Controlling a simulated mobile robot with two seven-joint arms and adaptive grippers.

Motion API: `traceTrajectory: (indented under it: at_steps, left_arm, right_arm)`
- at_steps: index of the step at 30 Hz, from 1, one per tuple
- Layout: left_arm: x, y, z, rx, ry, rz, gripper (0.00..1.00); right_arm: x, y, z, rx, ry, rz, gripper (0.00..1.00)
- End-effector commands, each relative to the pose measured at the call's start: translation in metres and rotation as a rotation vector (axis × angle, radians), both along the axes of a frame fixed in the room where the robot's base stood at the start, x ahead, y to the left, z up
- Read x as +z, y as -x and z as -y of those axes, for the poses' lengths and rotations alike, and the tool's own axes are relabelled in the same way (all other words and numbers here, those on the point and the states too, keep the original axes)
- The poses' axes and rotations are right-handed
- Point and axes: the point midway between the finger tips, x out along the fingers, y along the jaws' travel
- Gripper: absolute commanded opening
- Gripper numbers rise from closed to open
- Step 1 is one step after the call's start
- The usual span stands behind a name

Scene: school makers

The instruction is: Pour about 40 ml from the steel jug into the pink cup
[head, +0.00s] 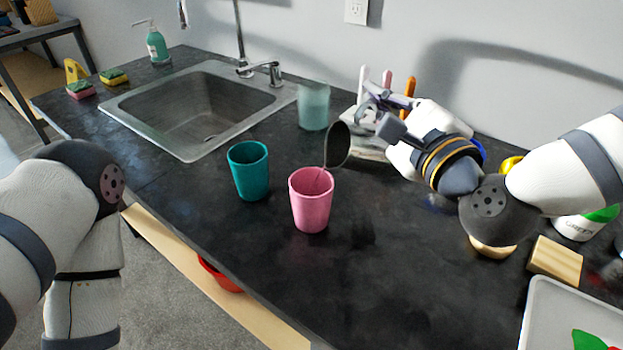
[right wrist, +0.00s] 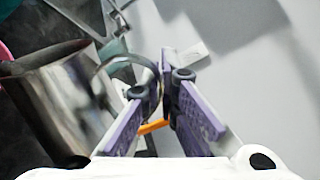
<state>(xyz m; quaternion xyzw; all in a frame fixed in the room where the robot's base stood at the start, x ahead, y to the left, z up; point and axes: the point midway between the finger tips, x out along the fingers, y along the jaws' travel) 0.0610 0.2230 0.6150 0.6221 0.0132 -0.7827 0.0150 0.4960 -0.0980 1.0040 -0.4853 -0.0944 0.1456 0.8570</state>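The pink cup (head: 311,205) stands upright on the dark counter in the head view. The steel jug (head: 337,146) is tipped far over, its dark mouth towards the cup and its lip just above the cup's right rim. A thin streak, seemingly liquid, runs from the lip into the cup; the level inside is hidden. My right gripper (head: 372,108) is behind and right of the jug. In the right wrist view, the fingers (right wrist: 155,88) are closed around the handle of the jug (right wrist: 62,105). My left arm shows at left, but its gripper is out of view.
A teal cup (head: 249,172) stands close left of the pink cup. A translucent tumbler (head: 313,107) is behind, near the sink (head: 203,113). A wooden block (head: 555,260) and a white tray (head: 535,318) lie at right. The counter in front of the pink cup is clear.

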Motion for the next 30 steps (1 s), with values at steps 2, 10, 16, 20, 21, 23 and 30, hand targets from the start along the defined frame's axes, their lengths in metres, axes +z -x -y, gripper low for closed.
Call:
traceTrajectory:
  at_steps: [2,10,16,20,21,23,30]
  left_arm:
    - [0.001,-0.001,0.0,0.0,0.0,0.003,0.4]
    - [0.001,-0.001,0.0,0.0,0.0,0.003,0.4]
    - [0.001,-0.001,0.0,0.0,0.0,0.004,0.4]
    - [-0.005,0.005,0.0,0.0,0.0,-0.017,0.4]
    - [-0.008,0.008,0.0,0.0,0.0,-0.027,0.4]
    - [-0.008,0.008,0.0,0.0,0.0,-0.028,0.4]
    - [-0.023,0.023,0.0,-0.002,0.0,-0.08,0.4]
  right_arm:
    - [0.003,0.0,-0.001,0.0,0.003,0.006,0.0]
    - [0.003,0.0,-0.001,0.0,0.005,0.007,0.0]
    - [0.003,0.001,-0.002,0.0,0.017,0.009,0.0]
    - [-0.01,-0.004,0.008,-0.008,-0.055,-0.027,0.0]
    - [-0.015,-0.007,0.018,-0.012,-0.153,-0.063,0.0]
    - [-0.011,-0.009,0.025,-0.008,-0.255,-0.095,0.0]
    - [-0.034,-0.013,0.033,-0.006,-0.402,-0.155,0.0]
